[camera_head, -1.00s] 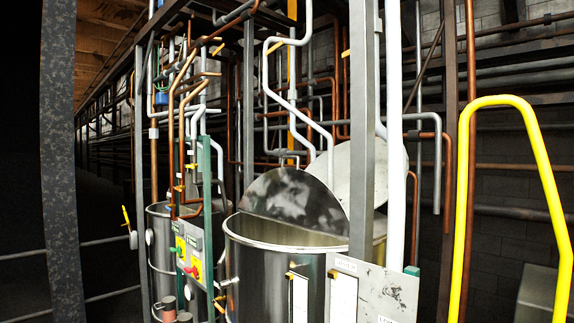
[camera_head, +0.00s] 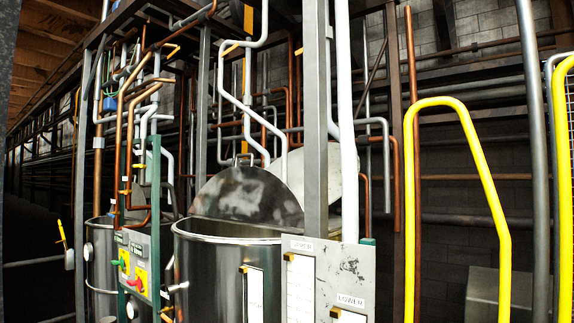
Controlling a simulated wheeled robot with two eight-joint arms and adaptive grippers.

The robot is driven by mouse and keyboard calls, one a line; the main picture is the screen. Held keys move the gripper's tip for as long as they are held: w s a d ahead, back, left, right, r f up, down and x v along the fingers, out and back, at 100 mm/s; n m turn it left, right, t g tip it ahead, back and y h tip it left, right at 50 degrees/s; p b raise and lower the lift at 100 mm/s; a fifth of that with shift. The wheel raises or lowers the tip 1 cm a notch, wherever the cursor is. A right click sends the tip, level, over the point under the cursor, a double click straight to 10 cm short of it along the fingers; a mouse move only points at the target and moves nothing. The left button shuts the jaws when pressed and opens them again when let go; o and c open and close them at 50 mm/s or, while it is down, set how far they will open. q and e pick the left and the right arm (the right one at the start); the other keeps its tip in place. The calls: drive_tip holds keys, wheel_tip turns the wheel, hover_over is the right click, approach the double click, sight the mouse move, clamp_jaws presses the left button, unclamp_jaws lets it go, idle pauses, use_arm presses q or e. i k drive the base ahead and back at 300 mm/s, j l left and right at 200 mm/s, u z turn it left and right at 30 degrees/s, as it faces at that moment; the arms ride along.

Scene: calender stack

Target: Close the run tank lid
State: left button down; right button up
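A large steel tank (camera_head: 207,272) stands near the middle of the head view, its round rim open at the top. Its lid (camera_head: 238,194), a dark mottled metal half-disc with a small handle on its upper edge, stands raised at the back of the rim. Another pale round lid (camera_head: 322,174) shows behind it, partly hidden by a grey post. I cannot read which tank is labelled as the run tank. Neither of my grippers is in view.
A panel with green, red and yellow controls (camera_head: 137,264) stands left of the tank. A grey post (camera_head: 316,120) and a labelled panel (camera_head: 345,268) stand at its front right. Yellow rails (camera_head: 410,200) rise at the right. Pipes run all around.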

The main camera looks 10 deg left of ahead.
sight(252, 193)
drive_tip(key=i+j+z, duration=0.15)
drive_tip(key=j+z, duration=0.25)
drive_tip(key=i+j+z, duration=0.1)
drive_tip(key=j+z, duration=0.75)
